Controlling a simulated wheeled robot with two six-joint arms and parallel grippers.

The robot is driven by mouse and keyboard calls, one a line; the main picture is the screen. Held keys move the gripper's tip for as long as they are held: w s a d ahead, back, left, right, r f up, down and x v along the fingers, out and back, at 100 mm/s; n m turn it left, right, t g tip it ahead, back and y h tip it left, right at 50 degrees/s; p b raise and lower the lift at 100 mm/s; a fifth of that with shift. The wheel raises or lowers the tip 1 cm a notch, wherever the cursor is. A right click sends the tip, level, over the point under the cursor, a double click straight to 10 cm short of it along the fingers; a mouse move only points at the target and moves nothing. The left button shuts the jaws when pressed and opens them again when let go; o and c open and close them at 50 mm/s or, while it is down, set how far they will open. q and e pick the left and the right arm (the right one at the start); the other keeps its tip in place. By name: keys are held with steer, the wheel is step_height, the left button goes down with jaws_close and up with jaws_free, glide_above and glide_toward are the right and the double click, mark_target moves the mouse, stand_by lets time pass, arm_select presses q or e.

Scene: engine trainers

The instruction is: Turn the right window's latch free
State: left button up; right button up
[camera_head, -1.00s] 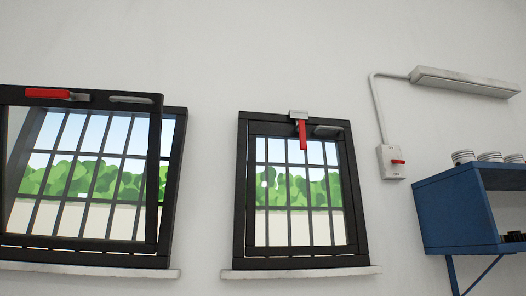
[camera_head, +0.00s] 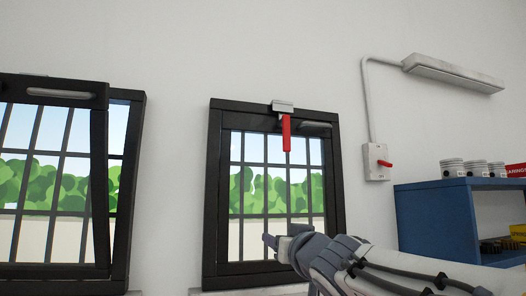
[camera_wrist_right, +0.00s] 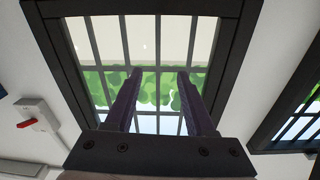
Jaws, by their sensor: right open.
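The right window (camera_head: 215,200) has a black frame with bars and sits shut against the wall. Its red latch handle (camera_head: 287,135) hangs straight down from a pale metal catch (camera_head: 282,106) at the top of the frame. My right gripper (camera_head: 270,241) is in front of the lower part of this window, well below the latch and apart from it. In the right wrist view, upside down, my open, empty right gripper (camera_wrist_right: 160,72) has its two dark fingers spread before the window bars (camera_wrist_right: 228,50). The latch does not show there. My left gripper is out of view.
The left window (camera_head: 100,180) is tilted open, its top leaning into the room. A wall switch (camera_head: 376,161) with a red lever is right of the right window, below a lamp (camera_head: 453,72). A blue shelf (camera_head: 435,215) with pistons stands farther right.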

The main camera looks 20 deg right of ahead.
mark_target(288, 142)
steer(key=s+d+r+n+t+p, duration=0.1)
steer(key=s+d+r+t+p, duration=0.1)
steer(key=r, duration=0.7)
steer(key=s+d+r+t+p, duration=0.1)
steer(key=s+d+r+t, duration=0.1)
steer(key=r, duration=0.8)
steer(key=shift+y, duration=0.4)
steer(key=p+x, duration=0.3)
steer(key=x, duration=0.7)
steer(key=shift+w+f+p, duration=0.15)
steer(key=shift+w+p, duration=0.15)
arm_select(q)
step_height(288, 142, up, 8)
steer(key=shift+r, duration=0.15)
arm_select(e)
jaws_close()
